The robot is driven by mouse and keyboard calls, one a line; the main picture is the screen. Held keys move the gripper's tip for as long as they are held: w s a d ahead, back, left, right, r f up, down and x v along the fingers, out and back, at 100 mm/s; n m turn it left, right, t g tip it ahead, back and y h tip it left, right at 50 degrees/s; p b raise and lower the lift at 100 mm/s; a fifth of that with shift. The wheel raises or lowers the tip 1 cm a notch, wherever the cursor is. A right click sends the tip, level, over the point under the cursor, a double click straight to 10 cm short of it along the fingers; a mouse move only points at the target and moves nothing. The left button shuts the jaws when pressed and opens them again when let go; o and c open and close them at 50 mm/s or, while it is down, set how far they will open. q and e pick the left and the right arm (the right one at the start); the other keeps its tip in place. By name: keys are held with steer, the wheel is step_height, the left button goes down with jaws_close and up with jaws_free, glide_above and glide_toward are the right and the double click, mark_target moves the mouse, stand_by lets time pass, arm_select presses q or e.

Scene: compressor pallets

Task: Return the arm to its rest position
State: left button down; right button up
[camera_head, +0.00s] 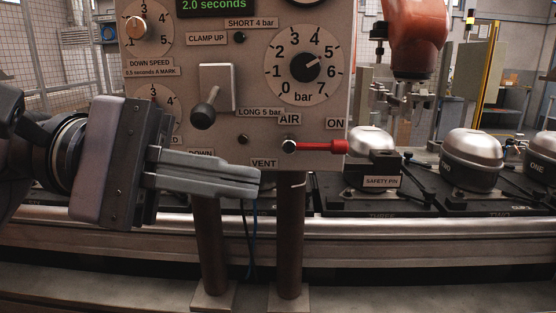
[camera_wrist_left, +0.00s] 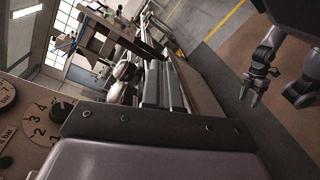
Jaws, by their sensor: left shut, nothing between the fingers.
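My left gripper (camera_head: 258,183) comes in from the left in front of the lower part of the grey control panel (camera_head: 245,75). Its fingers are shut with nothing between them. The fingertips are left of and below the red valve lever (camera_head: 322,147) and appear apart from it. In the left wrist view the long fingers (camera_wrist_left: 162,75) point away from the camera, close together. A dark jointed gripper, apparently my right one (camera_wrist_left: 250,90), hangs at the right of that view; its finger gap is too small to judge.
The red lever lies level toward ON. A clamp lever (camera_head: 206,108) and a pressure dial (camera_head: 303,66) stick out of the panel. Two posts (camera_head: 289,235) carry it. Behind are a conveyor rail (camera_head: 420,230), silver compressors (camera_head: 472,150) and an orange robot arm (camera_head: 415,40).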

arm_select(q)
steer(key=w+a+f+n+t+h, duration=0.2)
steer(key=w+f+n+t+h, duration=0.25)
steer(key=n, duration=0.95)
steer(key=w+a+f+n+t+h, duration=0.25)
steer(key=w+n+t, duration=0.35)
steer(key=n, duration=0.7)
steer(key=w+a+f+n+t+y, duration=0.1)
steer(key=a+f+n+t+y, duration=0.3)
steer(key=f+n+y, duration=0.55)
steer(key=w+a+f+n+t+y, duration=0.15)
steer(key=f+n+t+y, duration=0.25)
steer(key=f+n+t, duration=0.55)
steer(key=s+a+f+n+g+y, duration=0.2)
steer(key=f+n+g+y, duration=0.1)
steer(key=f+n, duration=0.3)
steer(key=s+a+f+n+g+y, duration=0.1)
steer(key=s+f+n+g+y, duration=0.15)
steer(key=f+n, duration=0.4)
steer(key=s+a+f+n+g+y, duration=0.2)
steer(key=s+f+n+g, duration=0.5)
steer(key=s+f, duration=0.65)
step_height(320, 180, up, 11)
steer(key=w+p, duration=0.1)
steer(key=p, duration=1.4)
steer(key=shift+a+r, duration=0.15)
steer(key=shift+a, duration=0.3)
